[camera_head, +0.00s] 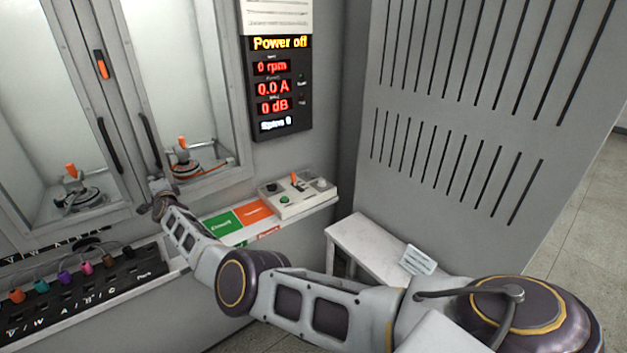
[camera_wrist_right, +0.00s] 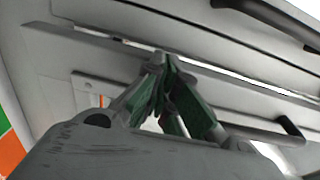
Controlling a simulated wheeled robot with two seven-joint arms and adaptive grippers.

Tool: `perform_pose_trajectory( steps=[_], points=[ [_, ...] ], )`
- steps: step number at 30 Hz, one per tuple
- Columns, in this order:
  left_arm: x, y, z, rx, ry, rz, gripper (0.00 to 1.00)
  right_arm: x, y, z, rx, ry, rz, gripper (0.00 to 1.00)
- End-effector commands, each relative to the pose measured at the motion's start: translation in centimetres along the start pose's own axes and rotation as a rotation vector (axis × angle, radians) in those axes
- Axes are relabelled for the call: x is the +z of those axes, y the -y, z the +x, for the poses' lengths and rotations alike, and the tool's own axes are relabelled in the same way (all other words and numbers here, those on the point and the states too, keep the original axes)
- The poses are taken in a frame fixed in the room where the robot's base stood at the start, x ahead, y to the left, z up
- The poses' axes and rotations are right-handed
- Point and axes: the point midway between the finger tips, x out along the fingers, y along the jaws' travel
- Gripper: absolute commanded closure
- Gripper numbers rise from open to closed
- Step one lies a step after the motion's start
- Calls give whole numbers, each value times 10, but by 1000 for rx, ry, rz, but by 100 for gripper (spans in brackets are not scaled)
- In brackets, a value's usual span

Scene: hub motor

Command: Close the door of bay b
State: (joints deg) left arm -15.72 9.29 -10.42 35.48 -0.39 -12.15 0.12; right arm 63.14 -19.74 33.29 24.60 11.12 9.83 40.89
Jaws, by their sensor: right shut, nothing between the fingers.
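Two glazed bay doors stand side by side in the head view: a left door (camera_head: 50,120) and a right door (camera_head: 185,75). I see no letter on either that tells which is bay b. Dark vertical handles, one on the left door (camera_head: 108,146) and one on the right door (camera_head: 150,140), face each other. My right gripper (camera_head: 158,187) is shut and empty, at the lower part of the right door near its handle. In the wrist view its green-padded fingers (camera_wrist_right: 166,62) meet close to a grey frame edge; contact cannot be told. My left gripper is out of view.
Orange-topped motors stand in the left bay (camera_head: 72,190) and the right bay (camera_head: 185,165). Below are a terminal panel (camera_head: 80,290), green and orange mats (camera_head: 222,224) and a switch box (camera_head: 297,195). A slotted grey panel (camera_head: 470,120) stands to the right.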

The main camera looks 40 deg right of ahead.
Motion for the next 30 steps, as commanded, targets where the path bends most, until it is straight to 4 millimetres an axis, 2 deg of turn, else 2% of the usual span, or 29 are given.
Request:
perform_pose_trajectory(
  steps=[6,14,30],
  points=[
    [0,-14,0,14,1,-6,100,0,0,0,0,0,0,100],
    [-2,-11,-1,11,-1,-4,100,-3,-2,-1,1,0,0,100],
    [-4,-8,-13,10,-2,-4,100,-28,-6,-8,0,11,-7,100]
  ],
)
